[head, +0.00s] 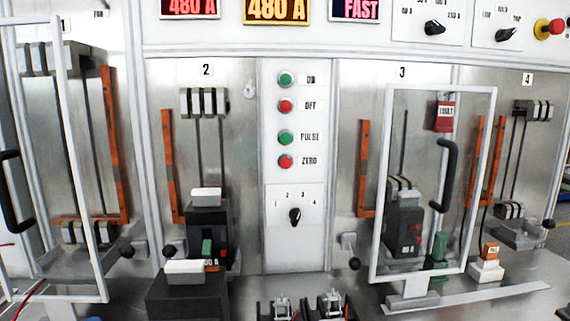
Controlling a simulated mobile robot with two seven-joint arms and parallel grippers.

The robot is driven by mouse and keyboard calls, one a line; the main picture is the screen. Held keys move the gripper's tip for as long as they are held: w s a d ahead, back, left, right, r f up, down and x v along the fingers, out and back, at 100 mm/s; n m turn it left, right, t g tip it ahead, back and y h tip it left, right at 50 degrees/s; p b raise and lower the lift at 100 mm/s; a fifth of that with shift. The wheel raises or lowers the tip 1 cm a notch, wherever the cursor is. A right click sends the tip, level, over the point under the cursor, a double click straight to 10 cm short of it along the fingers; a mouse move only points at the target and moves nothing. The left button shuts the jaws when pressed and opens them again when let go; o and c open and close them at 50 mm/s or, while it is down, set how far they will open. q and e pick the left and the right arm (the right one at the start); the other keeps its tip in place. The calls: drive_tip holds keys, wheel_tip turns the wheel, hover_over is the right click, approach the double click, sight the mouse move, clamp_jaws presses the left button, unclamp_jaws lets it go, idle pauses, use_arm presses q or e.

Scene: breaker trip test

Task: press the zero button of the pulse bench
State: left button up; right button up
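The pulse bench's button column (297,210) stands upright between bays 2 and 3. Its zero button (285,161) is the lowest of the buttons, round and red, with the label ZERO to its right. Nothing covers it. The green pulse button (286,137) is directly above it. Higher up are the red off button (285,106) and the green on button (286,79).
A rotary selector (295,216) sits below the buttons. A white-framed door (377,180) stands before bay 3. A black breaker (208,222) with a white top is in bay 2. Displays (276,11) show 480 A and FAST.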

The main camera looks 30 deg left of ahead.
use_arm(q)
clamp_jaws()
idle(1.3)
